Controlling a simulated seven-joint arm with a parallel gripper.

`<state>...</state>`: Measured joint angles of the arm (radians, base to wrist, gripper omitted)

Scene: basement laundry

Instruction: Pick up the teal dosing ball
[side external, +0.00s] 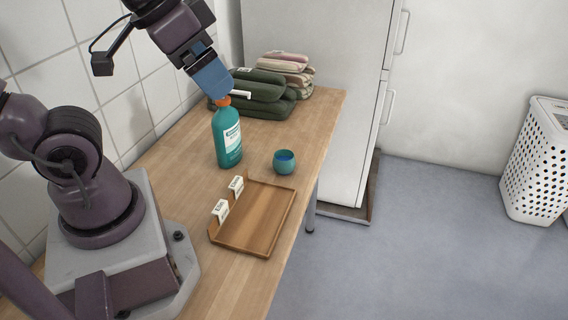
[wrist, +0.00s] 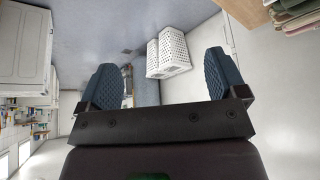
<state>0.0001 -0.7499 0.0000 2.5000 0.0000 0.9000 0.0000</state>
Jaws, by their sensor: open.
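The teal dosing ball (side external: 284,162) is a small round cup with a dark blue inside. It sits upright on the wooden table (side external: 185,155), right of the teal bottle (side external: 228,138). My gripper (side external: 215,88) has blue fingers and hangs above and left of the ball, overlapping the top of the bottle in the side view. I cannot tell whether it touches the bottle. In the wrist view my gripper (wrist: 162,70) is open with its two fingers wide apart and nothing between them. The ball does not show in the wrist view.
A wooden tray (side external: 262,222) with two white label cards (side external: 220,210) lies in front of the ball. Folded green towels (side external: 262,92) and pink towels (side external: 286,63) are stacked at the back. A white cabinet (side external: 310,90) stands behind the table; a white basket (side external: 535,160) stands far right.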

